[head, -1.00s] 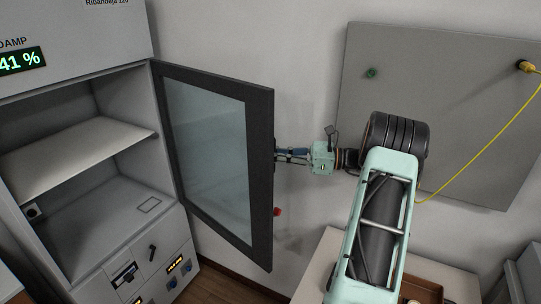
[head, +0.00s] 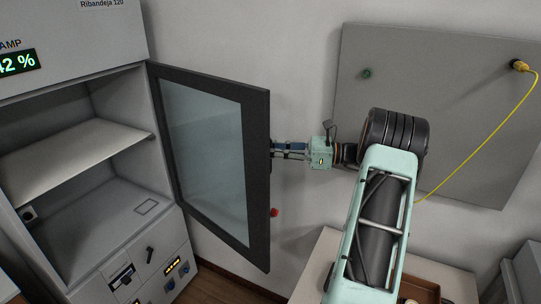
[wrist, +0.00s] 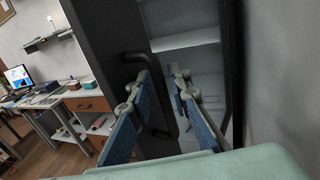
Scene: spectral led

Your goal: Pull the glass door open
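The dark-framed glass door (head: 205,150) stands swung wide, out from the right side of the grey cabinet (head: 105,80). Its frame (wrist: 98,50) also shows in the wrist view. My gripper (head: 275,150) is at the door's outer edge, its fingertips partly hidden behind the frame. In the wrist view my gripper (wrist: 164,78) has its two blue-padded fingers spread apart. The black bar handle (wrist: 174,100) runs down between them, closer to the right finger. Firm contact with the handle cannot be made out.
The cabinet interior with its shelf (head: 80,155) is exposed. A grey wall panel (head: 430,120) with a yellow cable (head: 490,135) is behind my arm. A pale table (head: 320,265) stands below it. A desk with a monitor (wrist: 18,76) is farther off.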

